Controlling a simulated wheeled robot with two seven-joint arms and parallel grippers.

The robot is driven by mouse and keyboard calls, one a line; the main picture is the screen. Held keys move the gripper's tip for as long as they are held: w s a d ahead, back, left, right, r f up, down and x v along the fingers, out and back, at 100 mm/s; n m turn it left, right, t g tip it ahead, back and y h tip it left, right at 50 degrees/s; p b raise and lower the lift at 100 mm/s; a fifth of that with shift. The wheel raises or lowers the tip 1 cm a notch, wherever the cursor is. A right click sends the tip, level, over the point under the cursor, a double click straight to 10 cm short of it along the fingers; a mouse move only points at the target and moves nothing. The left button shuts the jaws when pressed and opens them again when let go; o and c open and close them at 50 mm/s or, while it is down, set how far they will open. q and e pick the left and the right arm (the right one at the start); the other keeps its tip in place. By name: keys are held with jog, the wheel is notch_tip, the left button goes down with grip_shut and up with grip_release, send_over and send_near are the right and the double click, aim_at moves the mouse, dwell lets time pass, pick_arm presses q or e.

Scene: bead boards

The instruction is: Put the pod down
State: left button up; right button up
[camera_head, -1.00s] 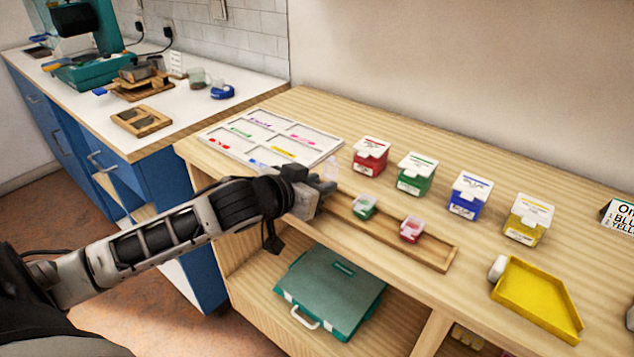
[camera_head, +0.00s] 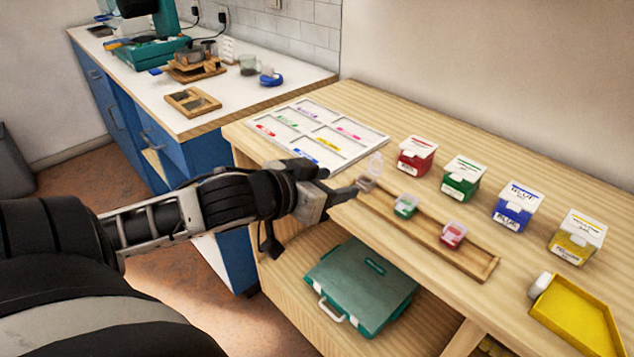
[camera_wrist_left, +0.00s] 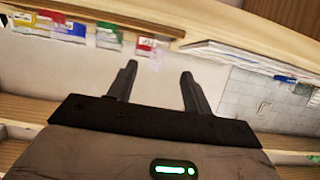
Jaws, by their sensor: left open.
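A small pod (camera_head: 366,184) with a clear raised lid (camera_head: 375,164) sits at the left end of the wooden rack (camera_head: 470,262). A green pod (camera_head: 405,206) and a red pod (camera_head: 453,235) sit further right in the same rack. My left gripper (camera_head: 345,193) is just left of the first pod, its fingertips close to it. Whether they touch it is too small to tell. In the left wrist view the two fingers (camera_wrist_left: 158,85) are spread with nothing gripped between them. My right gripper is not in view.
Red (camera_head: 416,156), green (camera_head: 462,178), blue (camera_head: 515,207) and yellow (camera_head: 577,238) boxes stand in a row behind the rack. A white sectioned board (camera_head: 352,168) lies at the back left. A yellow tray (camera_head: 575,315) is at right. A teal case (camera_head: 362,285) lies on the shelf below.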

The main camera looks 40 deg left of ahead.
pick_arm(q)
jog(key=s+d+f+g+p, duration=0.25)
jog(key=s+f, duration=0.45)
jog(key=f, duration=0.6)
jog(key=s+d+f+m+h, duration=0.1)
jog(key=s+d+f, duration=0.1)
jog(key=d+f, duration=0.2)
jog(key=s+d+f+h, duration=0.1)
jog(key=d+f, duration=0.3)
jog(key=d, duration=0.5)
jog(key=shift+s+d+m+g+b, duration=0.3)
jog(key=shift+s+m+g+b, duration=0.05)
jog(key=shift+m, duration=0.05)
